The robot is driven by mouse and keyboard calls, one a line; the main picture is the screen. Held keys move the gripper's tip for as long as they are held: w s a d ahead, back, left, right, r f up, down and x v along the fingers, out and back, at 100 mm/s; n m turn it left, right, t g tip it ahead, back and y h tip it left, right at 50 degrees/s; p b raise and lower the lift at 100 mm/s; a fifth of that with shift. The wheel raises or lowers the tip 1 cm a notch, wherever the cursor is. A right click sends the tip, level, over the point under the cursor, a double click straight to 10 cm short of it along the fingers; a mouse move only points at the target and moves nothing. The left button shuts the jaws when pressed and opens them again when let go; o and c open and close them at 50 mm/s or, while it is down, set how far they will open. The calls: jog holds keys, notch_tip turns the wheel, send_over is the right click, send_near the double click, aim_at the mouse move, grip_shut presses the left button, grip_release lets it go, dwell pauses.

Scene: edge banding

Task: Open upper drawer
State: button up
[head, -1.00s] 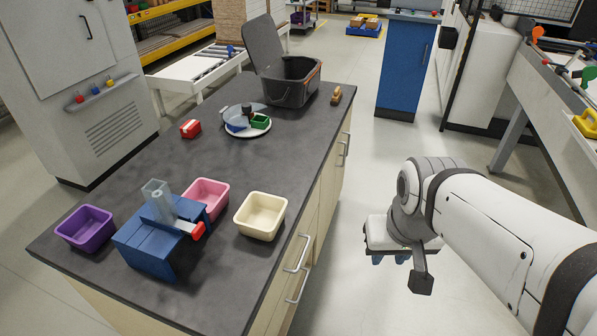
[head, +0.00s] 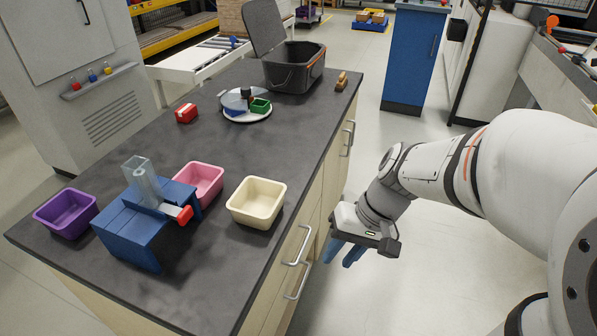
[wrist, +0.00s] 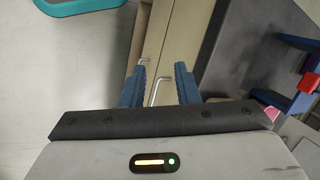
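The upper drawer handle (head: 299,245) is a silver bar on the near end of the pale wooden cabinet front, just below the dark countertop. A lower handle (head: 299,281) sits under it. My gripper (head: 339,262) is open and empty, to the right of these handles and apart from them, with its blue fingers pointing down toward the cabinet. In the wrist view, the upper handle (wrist: 158,92) shows in the gap between the fingertips (wrist: 160,72), and the lower handle (wrist: 141,62) shows near the left fingertip. The drawers look shut.
The dark countertop (head: 130,220) holds a cream bin (head: 257,203), a pink bin (head: 200,182), a purple bin (head: 66,213) and a blue fixture (head: 135,235). Two more handles (head: 349,138) are farther along the front. The floor (head: 400,290) beside the cabinet is clear.

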jog(key=w+a+f+m+y+b, duration=0.1)
jog(key=w+f+y+b, duration=0.25)
jog(key=f, duration=0.35)
jog(key=w+a+f+y+b, duration=0.2)
jog(key=w+f+y+b, duration=0.1)
jog(key=f+b, duration=0.25)
jog(key=m+t+y+b, duration=0.3)
jog(key=t+b, duration=0.3)
jog(key=t, duration=0.1)
send_near(304, 244)
jog(key=a+f, duration=0.1)
jog(key=a, duration=0.1)
jog(key=x, duration=0.8)
jog(key=shift+w+b, duration=0.35)
jog(key=shift+b, duration=0.05)
jog(key=shift+c, duration=0.3)
grip_shut()
